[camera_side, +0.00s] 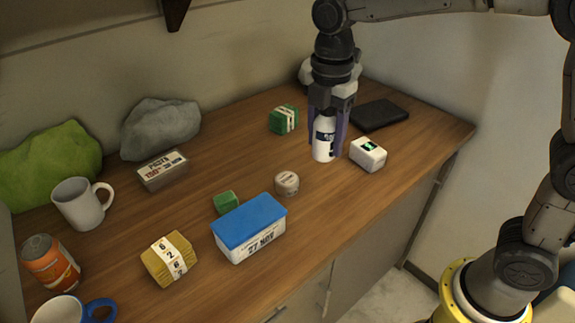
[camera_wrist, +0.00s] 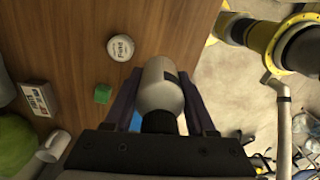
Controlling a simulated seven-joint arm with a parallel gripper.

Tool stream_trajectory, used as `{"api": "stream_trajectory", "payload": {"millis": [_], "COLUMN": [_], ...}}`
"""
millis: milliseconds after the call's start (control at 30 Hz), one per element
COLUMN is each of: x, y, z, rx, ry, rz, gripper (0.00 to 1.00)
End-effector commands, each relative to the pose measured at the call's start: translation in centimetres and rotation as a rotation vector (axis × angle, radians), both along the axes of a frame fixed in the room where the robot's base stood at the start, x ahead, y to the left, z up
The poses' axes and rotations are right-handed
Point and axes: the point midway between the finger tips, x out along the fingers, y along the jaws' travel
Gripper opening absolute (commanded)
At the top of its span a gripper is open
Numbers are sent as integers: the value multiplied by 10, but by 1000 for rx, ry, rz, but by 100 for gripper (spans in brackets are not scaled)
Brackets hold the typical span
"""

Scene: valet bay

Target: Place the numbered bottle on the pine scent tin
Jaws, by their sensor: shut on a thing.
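The numbered bottle (camera_side: 324,146) is white with a dark blue label. My gripper (camera_side: 327,132) is shut on it, with a finger on either side, and holds it upright. In the side view its base is close to the wooden top; I cannot tell whether it touches. The bottle (camera_wrist: 160,87) also shows between the fingers of my gripper (camera_wrist: 160,100) in the wrist view. The small round tin with a pale lid, which I take as the pine scent tin (camera_side: 286,184), stands left of and nearer the camera than the bottle. The tin (camera_wrist: 120,47) has a bare lid; its print is blurred.
A white box (camera_side: 368,154) is close right of the bottle, with a black flat object (camera_side: 379,114) behind. A green block (camera_side: 283,119) is behind left. A blue-lidded box (camera_side: 250,222) and green cube (camera_side: 226,203) stand left of the tin. Wood between bottle and tin is clear.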

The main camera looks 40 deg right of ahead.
Motion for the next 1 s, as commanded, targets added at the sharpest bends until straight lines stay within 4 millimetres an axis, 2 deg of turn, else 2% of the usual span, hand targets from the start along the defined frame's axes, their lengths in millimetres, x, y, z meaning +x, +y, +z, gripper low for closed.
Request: {"api": "stream_trajectory", "payload": {"millis": [33,167,400,700,833,1000], "x": [12,40,69,85,84,84], "y": [3,10,17,21,20,21], "z": [-6,-19,-57,-80,-98,-106], "rx": [0,0,0,0,0,0], "ry": [1,1,0,1,0,-2], "rz": [0,0,-1,-1,-1,-1], "gripper": [0,0,0,0,0,0]}}
